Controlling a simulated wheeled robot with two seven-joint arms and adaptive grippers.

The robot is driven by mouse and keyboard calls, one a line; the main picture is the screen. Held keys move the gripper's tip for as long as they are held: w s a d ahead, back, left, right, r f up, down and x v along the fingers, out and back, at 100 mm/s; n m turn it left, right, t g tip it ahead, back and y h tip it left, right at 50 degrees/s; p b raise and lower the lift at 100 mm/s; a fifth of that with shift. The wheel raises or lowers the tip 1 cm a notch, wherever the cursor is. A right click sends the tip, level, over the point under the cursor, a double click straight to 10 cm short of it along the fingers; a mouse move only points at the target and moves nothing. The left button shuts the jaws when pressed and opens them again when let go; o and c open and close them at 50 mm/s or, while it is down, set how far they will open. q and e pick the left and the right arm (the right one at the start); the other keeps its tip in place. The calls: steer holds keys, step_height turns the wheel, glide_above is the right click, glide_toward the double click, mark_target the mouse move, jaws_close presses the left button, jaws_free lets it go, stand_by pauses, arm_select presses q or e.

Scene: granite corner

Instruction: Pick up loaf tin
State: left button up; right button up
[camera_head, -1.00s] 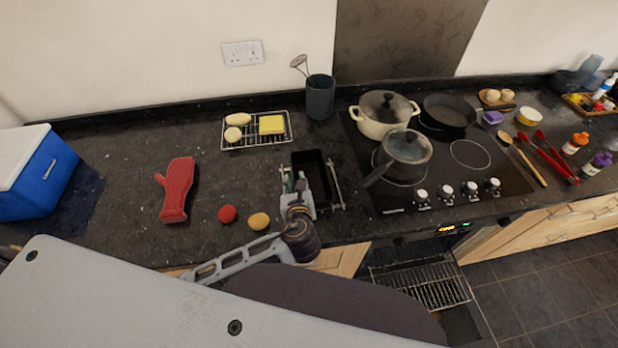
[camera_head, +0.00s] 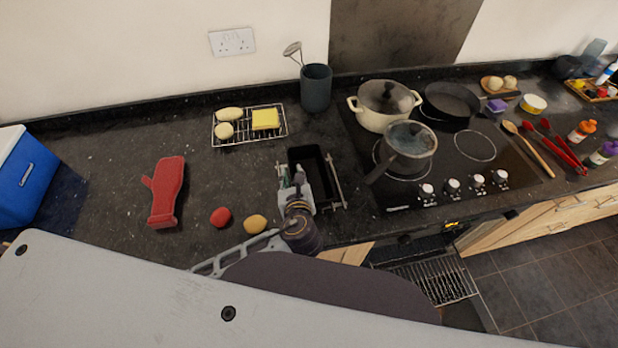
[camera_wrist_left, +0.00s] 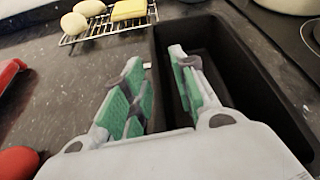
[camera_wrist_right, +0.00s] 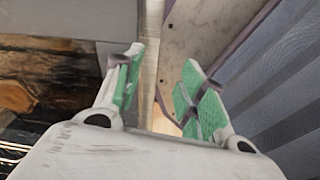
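The loaf tin (camera_head: 312,162) is a black, deep, rectangular tin on the dark counter, just left of the hob. It also fills the right part of the left wrist view (camera_wrist_left: 252,72). My left gripper (camera_head: 290,175) is at the tin's left long wall, pointing down. In the left wrist view (camera_wrist_left: 160,80) its green-padded fingers are apart, one outside the left wall and one inside the tin, with the wall between them. I see no clear contact. My right gripper (camera_wrist_right: 160,85) is open and empty in the right wrist view, away from the tin. The head view does not show it.
The black hob (camera_head: 470,180) with a saucepan (camera_head: 408,145) lies close right of the tin. A wire rack (camera_head: 240,140) stands behind.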

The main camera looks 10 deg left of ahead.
arm_select(q)
jaws_close()
stand_by(0.5)
step_height(320, 180, up, 10)
stand_by(0.7)
stand_by(0.4)
